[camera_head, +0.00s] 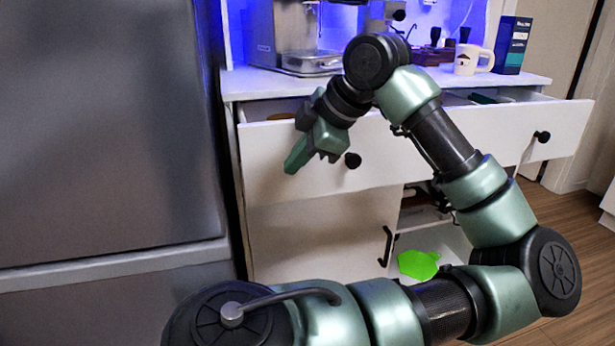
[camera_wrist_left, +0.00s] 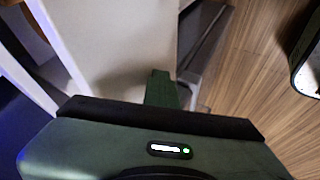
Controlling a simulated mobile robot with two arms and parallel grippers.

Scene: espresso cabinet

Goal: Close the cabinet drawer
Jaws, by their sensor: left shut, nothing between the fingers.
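The white cabinet drawer (camera_head: 450,150) is pulled out below the counter, and its open top shows behind its front panel. The panel has a black left knob (camera_head: 352,160) and a black right knob (camera_head: 541,137). My left gripper (camera_head: 292,164) is shut and empty, in front of the panel's left part, left of the left knob. I cannot tell whether it touches the panel. In the left wrist view, the green fingers (camera_wrist_left: 161,90) are together, and a white panel (camera_wrist_left: 125,40) fills the space beyond them. My right gripper is not in view.
A grey appliance (camera_head: 105,130) stands close on the left. The counter (camera_head: 240,86) holds an espresso machine (camera_head: 292,35), a mug (camera_head: 472,60) and a dark box (camera_head: 511,45). A lower compartment holds a green item (camera_head: 418,264). Wooden floor (camera_head: 555,215) is clear at right.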

